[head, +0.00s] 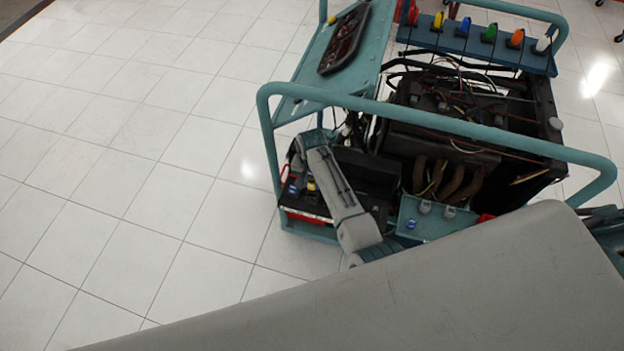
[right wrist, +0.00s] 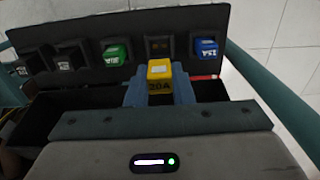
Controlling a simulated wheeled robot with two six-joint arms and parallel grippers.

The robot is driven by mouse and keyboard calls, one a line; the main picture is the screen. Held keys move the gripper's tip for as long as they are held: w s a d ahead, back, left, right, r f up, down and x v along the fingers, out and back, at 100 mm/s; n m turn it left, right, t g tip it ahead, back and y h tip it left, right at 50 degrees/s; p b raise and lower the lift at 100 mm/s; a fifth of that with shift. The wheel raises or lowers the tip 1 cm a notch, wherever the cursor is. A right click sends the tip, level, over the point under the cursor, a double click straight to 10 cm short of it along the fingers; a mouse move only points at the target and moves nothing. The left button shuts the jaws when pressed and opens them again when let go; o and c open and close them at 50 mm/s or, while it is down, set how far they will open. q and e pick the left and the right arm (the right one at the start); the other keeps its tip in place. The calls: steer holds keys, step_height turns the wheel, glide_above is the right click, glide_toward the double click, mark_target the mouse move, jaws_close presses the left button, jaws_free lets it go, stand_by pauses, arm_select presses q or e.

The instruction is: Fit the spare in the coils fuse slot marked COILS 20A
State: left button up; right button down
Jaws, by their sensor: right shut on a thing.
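My right gripper (right wrist: 160,90) is shut on a yellow fuse marked 20A (right wrist: 160,72), held between its blue-grey fingers. In the right wrist view the fuse is just in front of and below an empty slot (right wrist: 158,46) in the black fuse panel (right wrist: 84,82). I cannot tell whether the fuse touches the panel. A green fuse (right wrist: 115,54) sits left of the empty slot and a blue fuse (right wrist: 206,47) right of it. The slot's marking is not readable. In the head view the yellow fuse (head: 311,185) is small, beside my right wrist. My left gripper is not seen.
Two black fuse pieces (right wrist: 69,61) sit further left on the panel. The teal frame rail (head: 430,120) of the trainer crosses above the engine (head: 450,110). A row of coloured pieces (head: 489,33) lines the back. Tiled floor at left is clear.

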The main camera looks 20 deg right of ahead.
mark_target(312, 189)
steer(key=shift+f+b, duration=2.15)
steer(key=shift+b, duration=0.25)
steer(key=shift+f, duration=0.4)
steer(key=shift+p, duration=1.2)
steer(key=shift+f+b, duration=0.45)
steer(key=shift+f, duration=0.15)
stand_by(0.5)
steer(key=c, duration=1.2)
jaws_free()
steer(key=shift+f, duration=0.1)
steer(key=shift+s, duration=0.1)
